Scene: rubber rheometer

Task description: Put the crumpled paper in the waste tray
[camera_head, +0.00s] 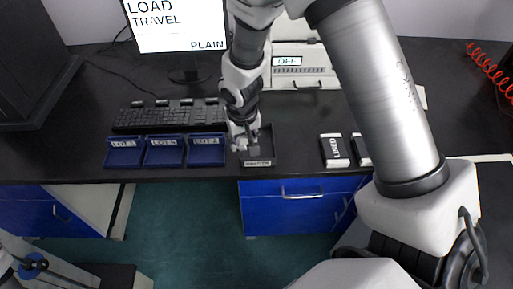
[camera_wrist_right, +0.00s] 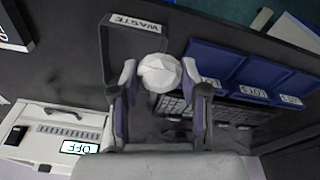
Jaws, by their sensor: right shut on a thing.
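The crumpled paper (camera_wrist_right: 158,72) is a white faceted ball. My right gripper (camera_wrist_right: 160,80) is shut on it, with one finger on each side in the right wrist view. The waste tray (camera_wrist_right: 112,42) is a dark open tray with a WASTE label, just beyond the paper there. In the head view the waste tray (camera_head: 270,135) stands on the black bench, and my right gripper (camera_head: 245,140) is over its left side. The gripper partly hides the tray's inside. I cannot tell the paper's height above the tray. My left gripper is not in view.
Several blue labelled trays (camera_head: 165,150) stand left of the waste tray, with a keyboard (camera_head: 165,115) behind them. A monitor (camera_head: 178,22) and a white instrument marked OFF (camera_head: 300,72) stand at the back. A box marked USED or LINED (camera_head: 334,150) lies to the right.

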